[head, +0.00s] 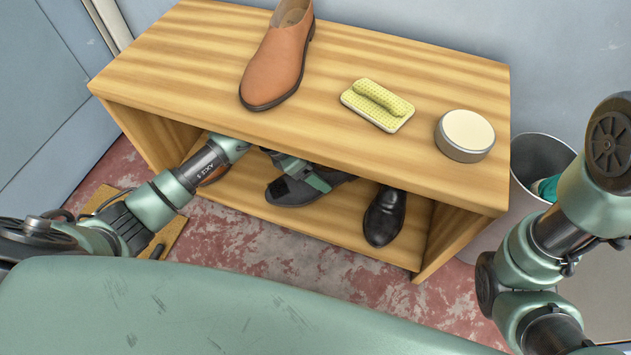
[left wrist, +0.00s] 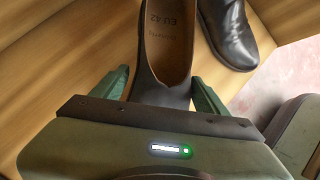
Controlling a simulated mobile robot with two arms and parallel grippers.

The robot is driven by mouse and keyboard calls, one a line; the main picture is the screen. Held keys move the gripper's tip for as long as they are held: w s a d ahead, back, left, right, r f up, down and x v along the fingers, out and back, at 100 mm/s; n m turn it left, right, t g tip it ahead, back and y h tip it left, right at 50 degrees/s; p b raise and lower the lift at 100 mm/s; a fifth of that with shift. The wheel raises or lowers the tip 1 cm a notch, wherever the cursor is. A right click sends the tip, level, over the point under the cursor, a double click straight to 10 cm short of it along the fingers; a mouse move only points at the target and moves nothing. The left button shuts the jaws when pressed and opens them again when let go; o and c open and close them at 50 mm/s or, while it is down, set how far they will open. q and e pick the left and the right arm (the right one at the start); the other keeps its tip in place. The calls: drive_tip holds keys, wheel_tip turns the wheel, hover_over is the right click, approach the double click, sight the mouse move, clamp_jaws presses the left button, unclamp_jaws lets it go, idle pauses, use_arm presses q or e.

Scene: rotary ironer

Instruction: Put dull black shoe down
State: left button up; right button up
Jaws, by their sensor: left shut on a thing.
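The dull black shoe (head: 288,192) is inside the lower level of the wooden bench, at or just above the lower shelf board; I cannot tell for sure whether it touches. My left gripper (head: 304,178) reaches in under the bench top and is shut on this shoe. In the left wrist view, the gripper's green fingers (left wrist: 162,84) are on both sides of the shoe (left wrist: 161,92), whose tan insole reads EU 42. A shinier black shoe (head: 384,216) stands just to the right on the shelf. My right arm shows at the right, but its gripper is out of view.
The bench top (head: 210,45) carries a brown shoe (head: 277,62), a yellow brush or sponge pad (head: 378,104) and a round tin (head: 465,135). A brown item (head: 214,175) is partly hidden behind my left arm. A grey bin (head: 533,160) stands right of the bench.

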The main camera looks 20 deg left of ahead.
use_arm(q)
wheel_tip(320, 180, down, 4)
drive_tip(key=b, duration=0.3)
drive_tip(key=shift+r, duration=0.35)
drive_tip(key=o, duration=1.9)
drive_tip(key=shift+c, duration=0.2)
